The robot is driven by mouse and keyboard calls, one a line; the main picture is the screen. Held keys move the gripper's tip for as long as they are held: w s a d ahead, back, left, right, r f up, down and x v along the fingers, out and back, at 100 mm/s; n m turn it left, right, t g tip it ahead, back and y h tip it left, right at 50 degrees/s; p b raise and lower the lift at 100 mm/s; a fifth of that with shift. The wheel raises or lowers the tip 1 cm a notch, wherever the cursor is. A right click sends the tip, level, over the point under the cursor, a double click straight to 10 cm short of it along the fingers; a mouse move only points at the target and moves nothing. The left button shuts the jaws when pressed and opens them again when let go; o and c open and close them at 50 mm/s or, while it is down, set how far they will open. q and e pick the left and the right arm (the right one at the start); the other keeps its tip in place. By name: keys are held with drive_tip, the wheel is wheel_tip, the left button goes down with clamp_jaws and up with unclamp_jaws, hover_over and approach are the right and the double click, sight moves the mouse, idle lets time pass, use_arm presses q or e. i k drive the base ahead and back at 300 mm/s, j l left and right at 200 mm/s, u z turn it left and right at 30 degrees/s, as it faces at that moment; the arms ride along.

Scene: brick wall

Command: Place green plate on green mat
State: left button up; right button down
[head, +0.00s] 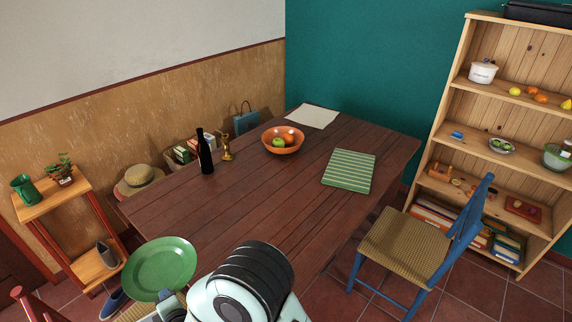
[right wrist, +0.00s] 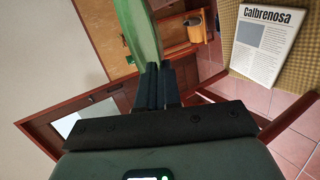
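The green plate (head: 160,268) is held in the air near the table's front left edge in the head view, tilted with its inner face showing. My right gripper (head: 172,303) is at the plate's near rim, partly hidden by my own arm. In the right wrist view the two dark fingers (right wrist: 165,75) are closed on the rim of the plate (right wrist: 142,30), which is seen nearly edge-on. The green mat (head: 349,171), with pale stripes, lies flat and bare on the right part of the table. My left gripper is not in view.
The dark wooden table (head: 240,215) is clear between plate and mat. A dark bottle (head: 205,152), a brass candlestick (head: 226,147), an orange bowl of fruit (head: 283,141) and paper (head: 312,116) stand further back. A blue chair (head: 410,245) is right. A magazine (right wrist: 267,42) lies on a woven seat.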

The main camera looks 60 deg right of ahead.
sight(349, 170)
drive_tip(key=k+l, duration=0.7)
drive_tip(key=l, duration=0.35)
drive_tip(key=k+l, duration=0.15)
drive_tip(key=l, duration=0.3)
drive_tip(key=i+l, duration=0.1)
drive_tip(key=l, duration=0.4)
drive_tip(key=i+l, duration=0.1)
drive_tip(key=l, duration=0.45)
drive_tip(key=i+l, duration=0.1)
drive_tip(key=l, duration=0.4)
